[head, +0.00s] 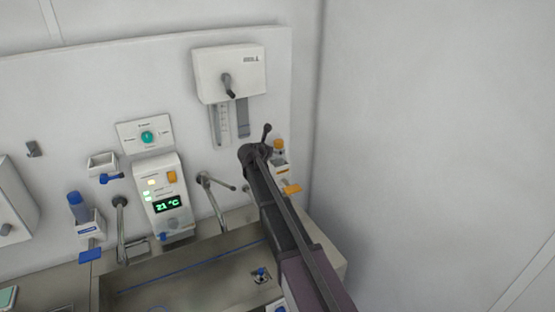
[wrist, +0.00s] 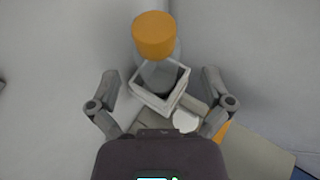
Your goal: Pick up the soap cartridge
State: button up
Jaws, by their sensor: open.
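A soap cartridge with an orange cap and a clear grey body stands in a square white holder on the wall. In the wrist view the cartridge (wrist: 154,38) is upper centre, seen from above, and its holder (wrist: 140,92) is below it. My gripper (wrist: 159,76) is open, with one finger on each side of the holder, apart from the cartridge. In the head view the orange cap (head: 279,145) shows just right of my gripper (head: 259,145), and my arm partly hides the holder. A second cartridge with a blue cap (head: 77,204) stands in a white holder at the left.
A metal sink (head: 190,275) lies below. Taps (head: 214,188), a control panel with a green display (head: 166,205) and a white wall box (head: 229,73) are on the wall panel. An orange lever (head: 292,189) sits under the near holder. The right wall is bare.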

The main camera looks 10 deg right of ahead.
aim_at(276, 149)
jog(key=b+x, duration=0.1)
jog(key=x, duration=0.2)
jog(key=shift+w+f, duration=0.3)
jog(key=shift+w, duration=0.05)
jog(key=shift+w+d+f+b, duration=0.15)
jog(key=shift+w+d+b, duration=0.25)
jog(key=shift+w+d, duration=0.1)
jog(key=shift+s, duration=0.1)
jog(key=c, duration=1.2)
